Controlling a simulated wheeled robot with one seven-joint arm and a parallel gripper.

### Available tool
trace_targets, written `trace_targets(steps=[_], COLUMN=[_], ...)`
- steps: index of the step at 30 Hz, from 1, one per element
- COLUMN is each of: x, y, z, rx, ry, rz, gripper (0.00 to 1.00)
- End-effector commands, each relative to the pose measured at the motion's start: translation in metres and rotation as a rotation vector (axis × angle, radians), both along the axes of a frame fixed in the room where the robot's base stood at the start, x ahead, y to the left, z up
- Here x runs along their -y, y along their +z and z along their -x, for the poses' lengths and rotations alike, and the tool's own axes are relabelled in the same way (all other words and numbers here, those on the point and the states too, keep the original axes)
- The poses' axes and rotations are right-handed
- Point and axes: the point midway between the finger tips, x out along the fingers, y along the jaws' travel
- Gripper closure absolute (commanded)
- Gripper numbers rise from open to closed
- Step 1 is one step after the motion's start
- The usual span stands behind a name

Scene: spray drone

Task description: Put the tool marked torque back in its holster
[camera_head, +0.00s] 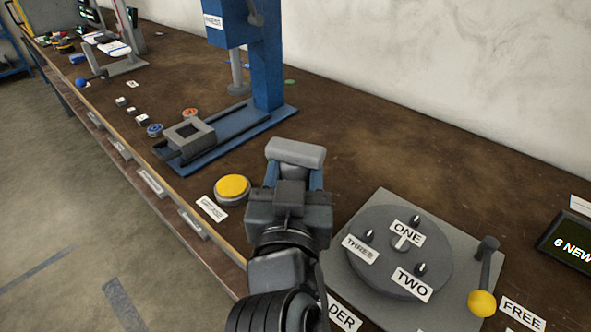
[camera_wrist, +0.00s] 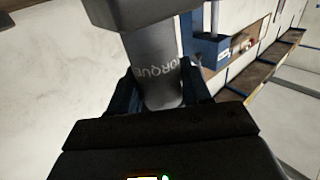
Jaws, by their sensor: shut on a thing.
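The tool marked TORQUE (camera_wrist: 155,62) is a grey piece with a wide block-like head and a narrower body, its lettering facing the wrist camera. My gripper (camera_wrist: 160,92) is shut on its body, one finger on each side. In the head view the tool's grey head (camera_head: 296,152) stands out beyond my gripper (camera_head: 294,177), which is over the bench. The tool's lower body is hidden there by the gripper. I cannot make out a holster in either view.
The brown bench (camera_head: 430,165) carries a blue press (camera_head: 270,60), a yellow button (camera_head: 232,187), a round plate (camera_head: 385,265) marked ONE, TWO, THREE, and a yellow-knobbed lever (camera_head: 482,302). A dark screen (camera_head: 568,243) stands at right. Bare bench lies behind the gripper, towards the wall.

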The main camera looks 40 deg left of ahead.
Motion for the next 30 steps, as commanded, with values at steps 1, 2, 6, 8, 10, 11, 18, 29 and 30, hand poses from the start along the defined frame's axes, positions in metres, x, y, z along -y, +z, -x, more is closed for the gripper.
trace_targets(steps=[1, 2, 6, 8, 10, 11, 18, 29, 30], x=[-0.0001, -0.0001, 0.0000, 0.0001, 0.0001, 0.0001, 0.0001, 0.0024, 0.0057], y=[0.0026, 0.0027, 0.0015, -0.0006, -0.0019, -0.0014, -0.0013, 0.0006, 0.0002], z=[-0.0001, -0.0001, -0.0001, -0.0003, -0.0003, -0.0003, -0.0002, 0.0037, 0.0084], rx=[0.003, 0.003, 0.003, 0.003, 0.000, 0.000, 0.000, -0.001, 0.000], ry=[0.000, 0.000, 0.000, 0.000, -0.001, -0.001, 0.000, 0.000, 0.000], rz=[-0.003, -0.003, -0.003, -0.003, -0.001, -0.001, -0.001, -0.001, -0.001], gripper=[0.89, 0.89, 0.89, 0.89, 0.50, 0.47, 0.27, 0.27, 0.27])
